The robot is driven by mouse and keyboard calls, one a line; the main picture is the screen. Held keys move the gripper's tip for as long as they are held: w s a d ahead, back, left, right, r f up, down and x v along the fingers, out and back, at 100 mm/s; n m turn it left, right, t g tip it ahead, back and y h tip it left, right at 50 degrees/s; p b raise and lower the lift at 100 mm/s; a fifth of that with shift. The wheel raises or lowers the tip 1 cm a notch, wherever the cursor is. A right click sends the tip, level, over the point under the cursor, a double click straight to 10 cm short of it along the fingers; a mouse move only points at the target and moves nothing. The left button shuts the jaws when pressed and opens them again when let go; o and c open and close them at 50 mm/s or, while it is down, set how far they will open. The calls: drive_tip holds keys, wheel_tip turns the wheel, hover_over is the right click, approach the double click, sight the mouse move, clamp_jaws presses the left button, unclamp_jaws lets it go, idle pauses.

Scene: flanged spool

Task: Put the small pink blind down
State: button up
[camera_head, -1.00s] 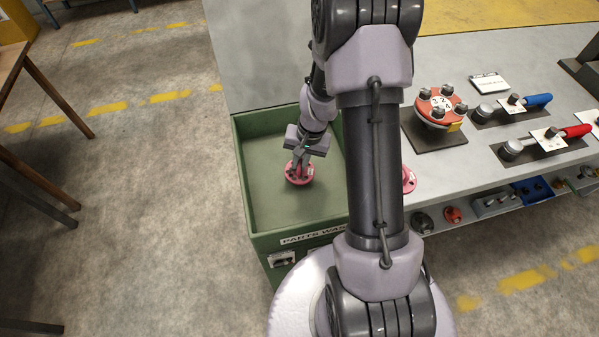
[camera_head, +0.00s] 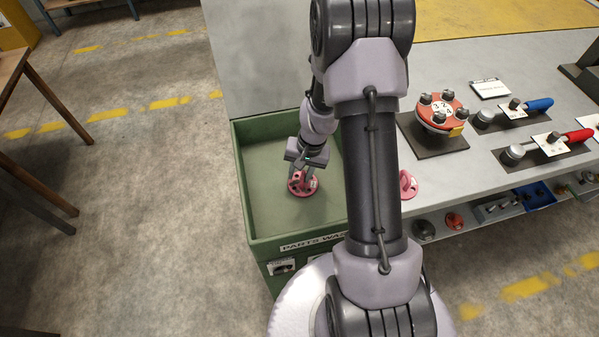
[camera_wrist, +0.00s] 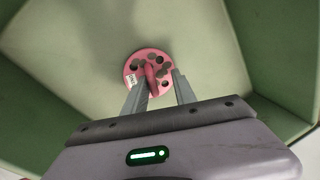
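A pink blind (camera_head: 302,184), a round disc with holes, a raised grip and a small white label, lies in the green tray (camera_head: 241,190). The blind (camera_wrist: 134,68) also shows in the wrist view, against the pale green tray floor. My gripper (camera_head: 302,174) is just above it, pointing down. In the wrist view the two fingers of my gripper (camera_wrist: 162,75) are spread apart, with a gap between them and the blind's grip near the left fingertip. The blind appears to rest on the tray floor.
Another pink part (camera_head: 408,184) sits at the bench's front edge, partly behind my arm. A red flanged spool (camera_head: 441,111) stands on a dark plate. The tray's green walls surround my gripper.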

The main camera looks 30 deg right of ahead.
wheel_tip(320, 180, up, 12)
drive_tip(key=s+d+p, duration=0.1)
drive_tip(key=d+p, duration=0.1)
drive_tip(key=p, duration=0.2)
drive_tip(key=s+a+r+n+t, duration=0.1)
drive_tip(key=a+r, duration=0.3)
drive_tip(key=r, duration=0.3)
drive_tip(key=s+a+r+n+t, duration=0.1)
drive_tip(key=a+r, duration=0.4)
drive_tip(key=r, duration=0.3)
drive_tip(key=s+a+r+t, duration=0.1)
drive_tip(key=s+a+r, duration=0.3)
drive_tip(key=s, duration=0.3)
drive_tip(key=s+a+r+n+t, duration=0.1)
drive_tip(key=s+a+r, duration=0.4)
drive_tip(key=s, duration=0.2)
drive_tip(key=shift+s+r+t, duration=0.15)
drive_tip(key=shift+r+t, duration=0.15)
drive_tip(key=shift+r, duration=0.05)
